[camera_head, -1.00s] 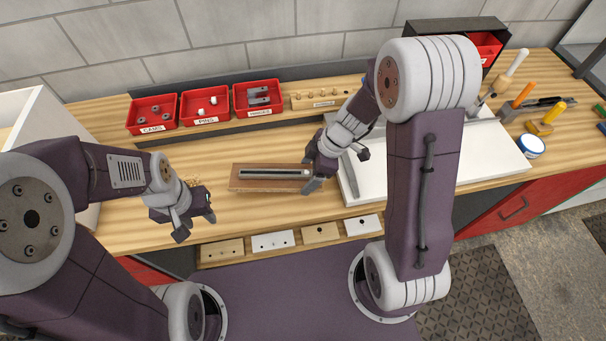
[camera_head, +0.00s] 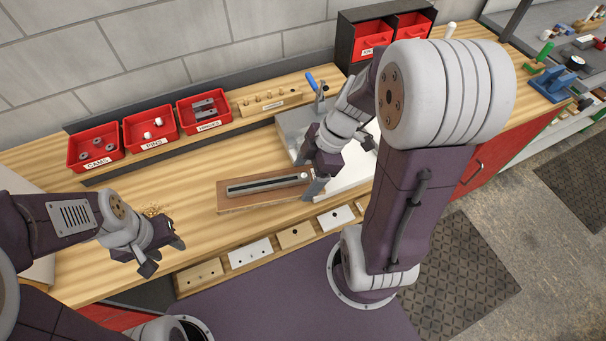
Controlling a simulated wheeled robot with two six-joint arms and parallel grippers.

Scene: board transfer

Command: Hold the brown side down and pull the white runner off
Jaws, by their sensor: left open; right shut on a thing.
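The brown side (camera_head: 236,205) lies flat on the bench as a flat wooden board. A dark rail with a pale strip, the runner (camera_head: 262,184), lies along its top. My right gripper (camera_head: 309,176) is at the board's right end, one finger on the near side and one towards the back. It appears shut across the brown side there, and it hides part of that end. My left gripper (camera_head: 164,250) is open and empty, left of the board and nearer the front edge, apart from it.
Red bins of cams (camera_head: 94,151), pins (camera_head: 150,129) and hinges (camera_head: 205,111) stand behind. Several drilled plates (camera_head: 250,254) line the front edge. Bare bench lies between my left gripper and the board.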

